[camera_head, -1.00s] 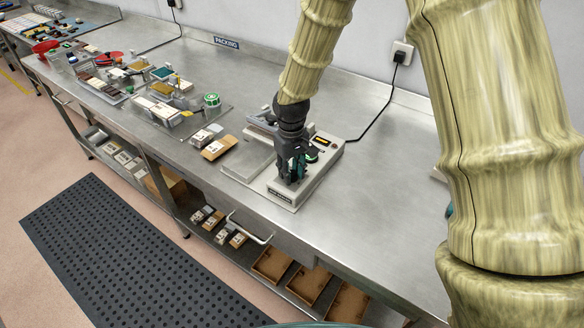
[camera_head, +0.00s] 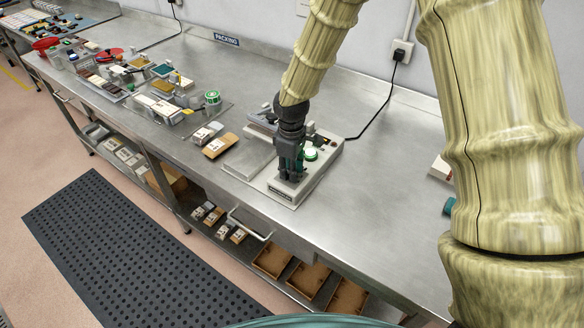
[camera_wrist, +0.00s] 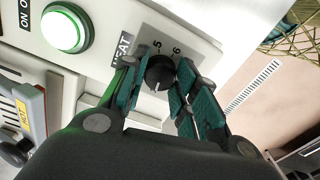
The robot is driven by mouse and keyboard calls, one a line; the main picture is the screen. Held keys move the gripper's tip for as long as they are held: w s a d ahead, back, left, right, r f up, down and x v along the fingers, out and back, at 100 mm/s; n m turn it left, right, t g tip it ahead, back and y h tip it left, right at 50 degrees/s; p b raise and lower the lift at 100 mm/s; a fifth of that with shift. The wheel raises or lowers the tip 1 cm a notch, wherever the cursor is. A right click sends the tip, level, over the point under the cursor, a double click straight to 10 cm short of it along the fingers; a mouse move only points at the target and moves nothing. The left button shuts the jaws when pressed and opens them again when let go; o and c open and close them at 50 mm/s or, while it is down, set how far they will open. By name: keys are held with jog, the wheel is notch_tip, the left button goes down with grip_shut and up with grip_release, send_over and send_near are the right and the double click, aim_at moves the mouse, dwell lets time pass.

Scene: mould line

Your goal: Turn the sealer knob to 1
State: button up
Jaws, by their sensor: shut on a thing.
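The pale sealer (camera_head: 318,171) stands on the steel bench in the head view. Its black HEAT knob (camera_wrist: 160,73) shows in the wrist view, with the numbers 5 and 6 visible beside it and other numbers hidden. A white mark on the knob points towards the bottom of the picture. My gripper (camera_head: 290,172) reaches down over the sealer's front end and hides the knob in the head view. In the wrist view its green-padded fingers stand on both sides of the knob, shut on it. A round green button (camera_wrist: 65,28) glows beside the ON label.
A brown box (camera_head: 219,146) lies left of the sealer, and a green-topped roll (camera_head: 212,97) stands farther left among several packing items. A black cable (camera_head: 374,124) runs from the sealer to a wall socket. The bench right of the sealer is mostly clear.

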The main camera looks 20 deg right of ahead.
jog(key=shift+s+f, duration=0.1)
dwell(0.3)
jog(key=o, duration=1)
jog(key=shift+o, duration=0.2)
jog(key=shift+r, duration=0.2)
notch_tip(320, 180, up, 12)
jog(key=shift+f, duration=0.15)
